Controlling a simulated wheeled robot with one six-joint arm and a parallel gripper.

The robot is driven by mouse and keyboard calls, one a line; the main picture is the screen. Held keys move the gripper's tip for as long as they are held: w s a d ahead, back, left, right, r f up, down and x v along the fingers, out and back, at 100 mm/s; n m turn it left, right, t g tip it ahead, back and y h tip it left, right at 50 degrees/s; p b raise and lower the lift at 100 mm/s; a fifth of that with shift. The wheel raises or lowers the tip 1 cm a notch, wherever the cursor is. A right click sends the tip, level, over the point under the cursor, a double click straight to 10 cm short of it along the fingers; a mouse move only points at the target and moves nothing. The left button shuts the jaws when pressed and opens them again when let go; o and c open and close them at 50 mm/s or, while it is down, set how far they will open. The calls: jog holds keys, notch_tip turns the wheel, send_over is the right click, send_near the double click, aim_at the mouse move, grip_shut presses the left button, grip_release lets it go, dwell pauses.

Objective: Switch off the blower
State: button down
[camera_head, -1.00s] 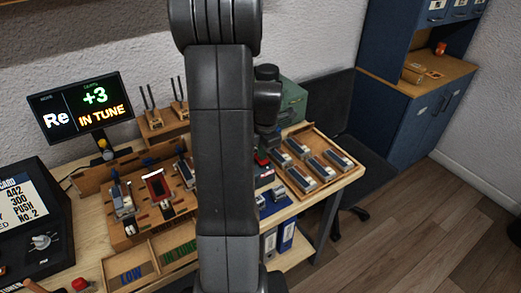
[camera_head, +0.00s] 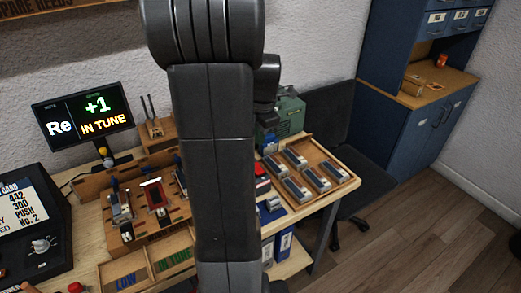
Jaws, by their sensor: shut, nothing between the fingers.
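The blower appears to be the green box (camera_head: 290,117) at the back right of the bench. My arm hides its left part. The dark end of my arm, with my gripper (camera_head: 266,118), hangs in front of the blower's left side. The fingers are small and dark there; they look shut and hold nothing. I cannot tell whether they touch the blower. I cannot make out the blower's switch or its position. The tuner screen (camera_head: 83,114) reads Re, +1, IN TUNE in lit letters.
A wooden tray (camera_head: 347,168) of grey blocks stands at the bench's right end. A wooden rack (camera_head: 135,235) with reed-like parts sits left of my arm. A console with a knob (camera_head: 41,245) is at the far left. A dark chair (camera_head: 330,115) stands beyond the bench.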

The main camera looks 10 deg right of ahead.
jog(key=shift+s+d+r, duration=0.1)
jog(key=shift+r, duration=0.55)
jog(key=shift+s+d+r, duration=0.1)
jog(key=shift+r, duration=0.55)
jog(key=s+d+m+h, duration=0.1)
jog(key=s+d+m, duration=0.5)
jog(key=m, duration=0.7)
jog(key=shift+s+m, duration=0.4)
jog(key=shift+s, duration=0.4)
jog(key=shift+w, duration=0.1)
